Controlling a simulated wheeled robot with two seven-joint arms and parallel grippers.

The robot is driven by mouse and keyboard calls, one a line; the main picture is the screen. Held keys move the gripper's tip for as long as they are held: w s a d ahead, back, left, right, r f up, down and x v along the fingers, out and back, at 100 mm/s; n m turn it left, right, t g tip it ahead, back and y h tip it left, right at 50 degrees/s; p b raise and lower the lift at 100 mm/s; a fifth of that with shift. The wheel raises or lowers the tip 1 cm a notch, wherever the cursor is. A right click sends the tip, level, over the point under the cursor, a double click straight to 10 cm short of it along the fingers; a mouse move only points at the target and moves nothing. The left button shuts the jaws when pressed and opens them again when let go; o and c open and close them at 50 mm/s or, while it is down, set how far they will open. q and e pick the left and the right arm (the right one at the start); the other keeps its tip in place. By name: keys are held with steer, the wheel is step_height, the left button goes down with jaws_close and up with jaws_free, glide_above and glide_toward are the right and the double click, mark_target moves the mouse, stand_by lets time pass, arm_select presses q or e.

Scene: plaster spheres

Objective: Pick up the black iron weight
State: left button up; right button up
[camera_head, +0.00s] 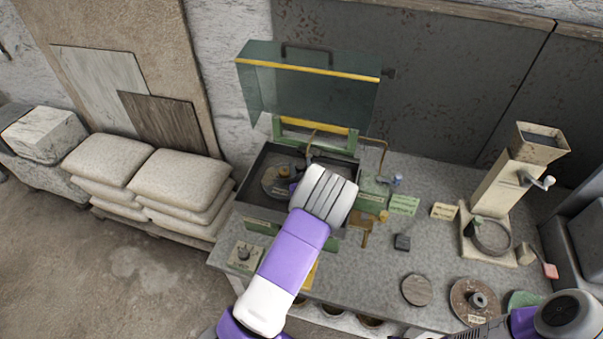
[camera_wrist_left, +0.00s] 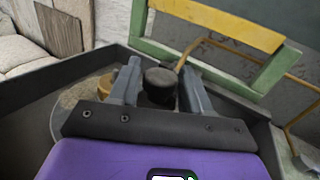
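The black iron weight (camera_wrist_left: 160,83) is a short dark cylinder with a rounded top. In the left wrist view it stands between the two grey fingers of my left gripper (camera_wrist_left: 162,92), with a narrow gap beside it on the left. The fingers look apart, and I see no firm grip. In the head view my left gripper (camera_head: 297,183) reaches down into the dark open box, and my wrist hides most of the fingers. Part of my right gripper (camera_head: 475,331) shows at the bottom edge; its fingers are not clear.
The dark box (camera_head: 258,213) has raised walls and an open green lid (camera_head: 308,85) behind. A brass weight (camera_wrist_left: 105,86) stands left of the fingers on a round plate.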

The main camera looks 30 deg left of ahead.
arm_select(q)
jaws_close()
steer(key=shift+r, duration=0.15)
